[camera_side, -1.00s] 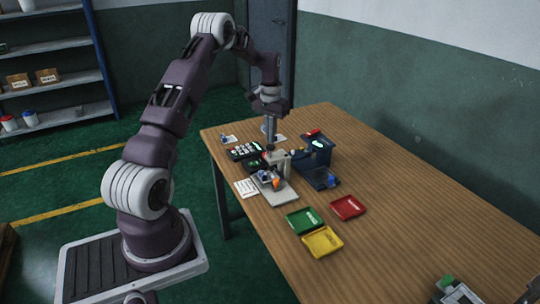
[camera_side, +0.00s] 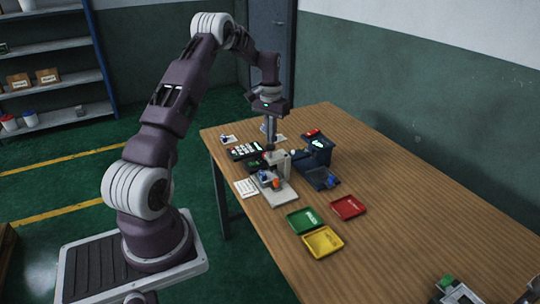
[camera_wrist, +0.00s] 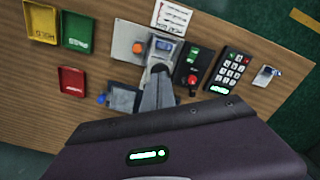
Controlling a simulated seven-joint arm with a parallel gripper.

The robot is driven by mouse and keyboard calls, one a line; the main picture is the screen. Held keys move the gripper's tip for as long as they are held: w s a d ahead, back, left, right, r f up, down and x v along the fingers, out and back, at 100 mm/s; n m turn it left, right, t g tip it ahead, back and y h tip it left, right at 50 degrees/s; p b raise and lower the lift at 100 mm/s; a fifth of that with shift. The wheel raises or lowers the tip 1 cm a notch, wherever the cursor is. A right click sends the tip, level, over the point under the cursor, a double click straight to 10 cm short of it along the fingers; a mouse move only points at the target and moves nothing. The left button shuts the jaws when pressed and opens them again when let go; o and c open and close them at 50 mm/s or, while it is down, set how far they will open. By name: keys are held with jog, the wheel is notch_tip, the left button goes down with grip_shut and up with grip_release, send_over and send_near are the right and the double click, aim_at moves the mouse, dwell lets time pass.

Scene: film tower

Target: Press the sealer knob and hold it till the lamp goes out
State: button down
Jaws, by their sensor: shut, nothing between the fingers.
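My gripper (camera_side: 270,138) is shut and empty, pointing down over the grey press-like machine (camera_side: 281,159) on its pale base plate. In the wrist view my gripper (camera_wrist: 160,72) covers part of that machine; any contact is hidden. An orange part (camera_wrist: 137,47) and a blue part (camera_wrist: 164,45) show on the machine. Beside it, a black control box (camera_wrist: 187,66) carries a round red knob (camera_wrist: 193,79) and a small green light. My fingers are left of this knob in the wrist view, apart from it. I cannot tell which part is the sealer knob or its lamp.
A black keypad (camera_wrist: 230,74) lies beside the control box. A dark blue machine (camera_side: 318,152) with a green light stands close on the right. Green (camera_side: 305,220), yellow (camera_side: 322,241) and red (camera_side: 348,207) trays lie nearer. The table's right part is mostly clear.

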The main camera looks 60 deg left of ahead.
aim_at(270, 146)
jog(key=shift+f, duration=0.1)
jog(key=shift+f, duration=1.9)
dwell(1.0)
jog(key=shift+r, duration=4)
